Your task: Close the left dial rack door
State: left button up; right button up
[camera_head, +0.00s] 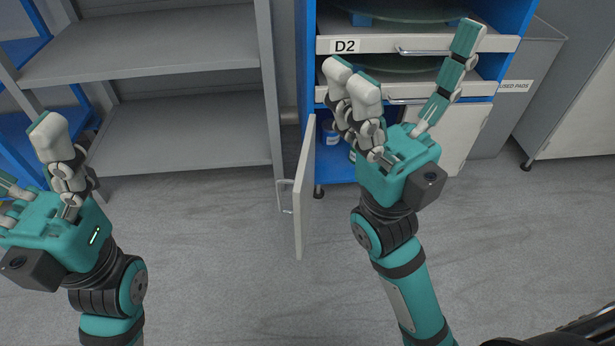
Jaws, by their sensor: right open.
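The left door (304,193) of the blue dial rack (309,60) stands swung open toward me, seen nearly edge-on. Its pale handle (286,194) is on the left side of the door. My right gripper (408,62) is open and empty, in front of the rack to the right of the open door, apart from it. It partly hides the rack's lower compartment. The right door (455,135) of the rack looks shut. My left gripper (28,155) is at the left edge, far from the door; its fingers are partly cut off by the frame.
A grey shelf unit (190,133) with empty shelves stands left of the rack. A drawer labelled D2 (375,46) is above the door opening. Blue-labelled containers (330,132) show inside. A grey used-pads bin (510,110) stands at right. The grey floor (220,260) in front is clear.

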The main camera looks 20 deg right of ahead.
aim_at(304, 183)
jog(key=i+j+z, duration=0.25)
jog(key=z, duration=0.2)
jog(key=i+j+z, duration=0.2)
jog(key=j+z, duration=0.25)
jog(key=i+j+z, duration=0.15)
jog(key=j+z, duration=0.25)
jog(key=j, duration=0.1)
